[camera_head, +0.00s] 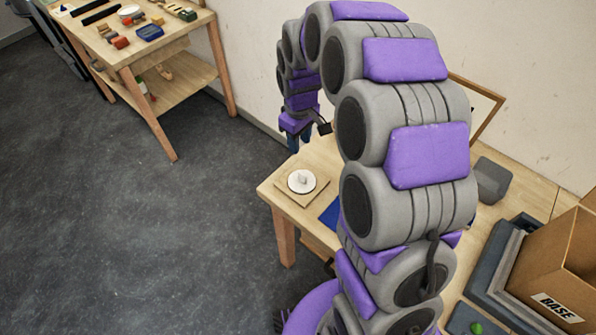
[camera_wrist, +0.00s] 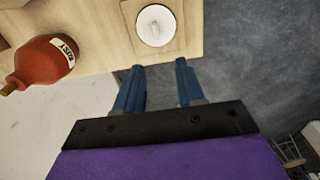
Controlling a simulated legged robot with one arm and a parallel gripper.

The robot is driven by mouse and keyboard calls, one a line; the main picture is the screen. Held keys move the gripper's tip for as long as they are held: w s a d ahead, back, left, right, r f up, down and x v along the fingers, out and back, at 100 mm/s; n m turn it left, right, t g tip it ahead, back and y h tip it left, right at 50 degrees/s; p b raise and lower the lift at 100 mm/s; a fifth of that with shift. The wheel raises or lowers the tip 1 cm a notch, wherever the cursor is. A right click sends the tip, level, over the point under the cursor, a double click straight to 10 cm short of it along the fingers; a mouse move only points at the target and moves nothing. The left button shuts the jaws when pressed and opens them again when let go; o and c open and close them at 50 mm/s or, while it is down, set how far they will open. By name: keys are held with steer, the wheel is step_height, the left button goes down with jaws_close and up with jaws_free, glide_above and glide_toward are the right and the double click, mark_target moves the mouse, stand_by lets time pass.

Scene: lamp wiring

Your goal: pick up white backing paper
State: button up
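My gripper (camera_wrist: 158,68) has its two blue fingers apart with nothing between them. In the head view my gripper (camera_head: 297,138) hangs near the table's back left side, small and partly hidden. A white round piece (camera_head: 301,181) lies on a square wooden board with a small white part standing on it. It also shows in the wrist view (camera_wrist: 157,25), ahead of the fingertips and apart from them. No sheet is clearly recognisable as white backing paper. A wood-framed panel (camera_head: 491,112) with a pale inside leans at the wall, largely hidden by my arm.
A red bottle (camera_wrist: 45,60) with a white label shows at left in the wrist view. An open cardboard box (camera_head: 550,285) labelled BASE stands at right on the wooden table (camera_head: 272,188), near a grey block (camera_head: 491,180). Another bench (camera_head: 130,60) holds small parts. The left floor is clear.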

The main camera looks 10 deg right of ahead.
steer(key=b, duration=0.2)
glide_above(302, 174)
steer(key=f, duration=1.1)
steer(key=shift+s+f, duration=0.3)
steer(key=shift+w+a+f+b, duration=0.1)
steer(key=shift+a+f+b, duration=0.1)
steer(key=shift+f, duration=0.15)
steer(key=shift+a+f+b, duration=0.1)
steer(key=shift+f+b, duration=0.1)
steer(key=shift+f, duration=0.15)
steer(key=f, duration=0.2)
steer(key=f+b, duration=0.1)
steer(key=f, duration=0.1)
steer(key=shift+w+d+f, duration=0.1)
steer(key=shift+w+d, duration=0.1)
steer(key=shift+d, duration=0.15)
steer(key=shift+c, duration=0.4)
steer(key=shift+a, duration=0.1)
jaws_close()
